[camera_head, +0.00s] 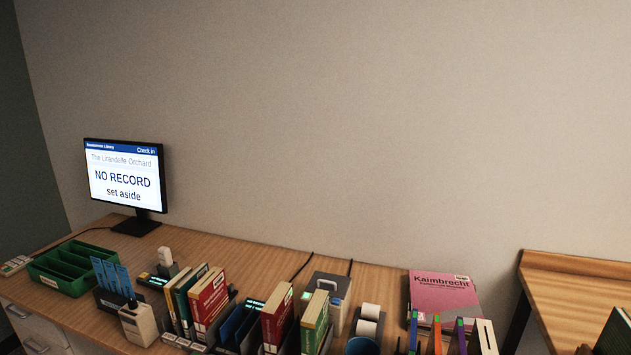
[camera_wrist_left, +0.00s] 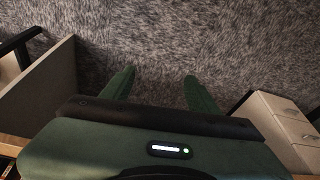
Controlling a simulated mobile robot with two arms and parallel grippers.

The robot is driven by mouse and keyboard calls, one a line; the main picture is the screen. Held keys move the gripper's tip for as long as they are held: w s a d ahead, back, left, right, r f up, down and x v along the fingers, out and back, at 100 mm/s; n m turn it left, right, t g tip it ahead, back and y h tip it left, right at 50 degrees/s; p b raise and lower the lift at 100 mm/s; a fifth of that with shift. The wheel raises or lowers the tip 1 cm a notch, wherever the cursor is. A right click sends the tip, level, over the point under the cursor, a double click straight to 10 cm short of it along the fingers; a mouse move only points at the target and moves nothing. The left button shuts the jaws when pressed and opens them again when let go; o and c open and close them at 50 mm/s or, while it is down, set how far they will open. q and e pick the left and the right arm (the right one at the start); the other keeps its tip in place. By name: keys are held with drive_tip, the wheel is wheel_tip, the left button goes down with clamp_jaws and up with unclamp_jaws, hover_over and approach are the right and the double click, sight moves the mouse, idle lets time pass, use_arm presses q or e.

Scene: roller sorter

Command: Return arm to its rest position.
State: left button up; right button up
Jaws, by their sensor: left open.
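My left gripper (camera_wrist_left: 158,88) shows in the left wrist view. Its two green fingers are spread apart with nothing between them, and grey carpet lies below. No gripper or arm shows in the head view, so I cannot place the left gripper over the desk there. My right gripper is in neither view.
The wooden desk (camera_head: 205,250) holds a monitor (camera_head: 125,177) reading "NO RECORD set aside", a green tray (camera_head: 72,268), several upright books and a pink book (camera_head: 443,296). Another wooden surface (camera_head: 575,275) is at right. A drawer cabinet (camera_wrist_left: 285,125) stands beside the carpet.

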use_arm(q)
drive_tip(key=s+f+g, duration=0.1)
drive_tip(key=s+f, duration=0.2)
drive_tip(key=f, duration=0.6)
drive_tip(key=s+a+f, duration=0.1)
drive_tip(key=s+f, duration=0.2)
drive_tip(key=f, duration=0.6)
drive_tip(key=s+f+g, duration=0.1)
drive_tip(key=s+f, duration=0.3)
drive_tip(key=f, duration=0.5)
drive_tip(key=s+a+f, duration=0.2)
drive_tip(key=s+f, duration=0.4)
drive_tip(key=s, duration=0.4)
drive_tip(key=shift+f, duration=0.25)
drive_tip(key=shift+a, duration=0.1)
